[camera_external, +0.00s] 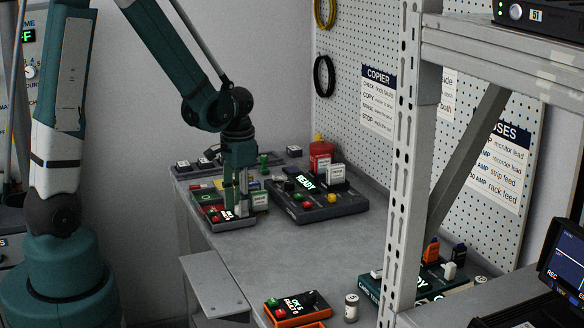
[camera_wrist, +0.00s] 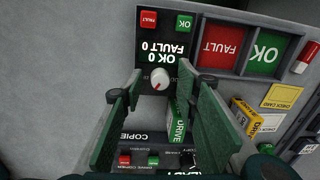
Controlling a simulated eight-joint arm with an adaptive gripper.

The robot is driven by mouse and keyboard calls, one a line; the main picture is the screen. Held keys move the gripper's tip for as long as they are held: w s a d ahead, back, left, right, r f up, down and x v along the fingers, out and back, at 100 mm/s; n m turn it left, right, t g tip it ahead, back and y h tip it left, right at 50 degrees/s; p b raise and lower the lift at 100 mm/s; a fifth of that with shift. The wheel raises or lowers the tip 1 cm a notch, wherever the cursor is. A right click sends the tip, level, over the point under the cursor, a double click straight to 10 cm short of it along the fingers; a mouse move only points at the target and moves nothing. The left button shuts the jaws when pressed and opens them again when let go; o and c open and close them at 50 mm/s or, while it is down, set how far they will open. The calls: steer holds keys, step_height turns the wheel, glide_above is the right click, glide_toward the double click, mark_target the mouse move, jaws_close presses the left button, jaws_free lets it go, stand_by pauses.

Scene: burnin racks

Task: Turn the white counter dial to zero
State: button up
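The white counter dial (camera_wrist: 160,78) is a small round knob with a red mark, seen in the wrist view on a dark counter box (camera_wrist: 122,52). The box's lit display (camera_wrist: 163,51) reads OK 0 and FAULT 0, upside down in that view. My gripper (camera_wrist: 160,88) is open, its two green fingers on either side of the dial. I see gaps between fingers and dial.
Red FAULT (camera_wrist: 222,48) and green OK (camera_wrist: 267,52) trays lie beside the box. A green DRIVE piece (camera_wrist: 178,128) is close to the right finger. A copier unit (camera_external: 330,212) stands right of my gripper. An orange counter (camera_external: 290,318) reading OK 5 is at the front. The middle bench is clear.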

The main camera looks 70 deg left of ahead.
steer(key=shift+r, duration=0.15)
step_height(320, 180, up, 12)
steer(key=shift+d, duration=0.35)
stand_by(0.6)
stand_by(0.5)
steer(key=s+d+r+t, duration=0.3)
steer(key=s+d+r, duration=0.2)
steer(key=d, duration=0.6)
steer(key=s+d+r+m+t, duration=0.1)
steer(key=s+d+r+t, duration=0.3)
steer(key=d, duration=0.7)
steer(key=shift+s+r+h, duration=0.3)
steer(key=shift+s+r, duration=0.2)
steer(key=shift+r, duration=0.2)
steer(key=shift+d, duration=0.1)
steer(key=shift+f, duration=0.1)
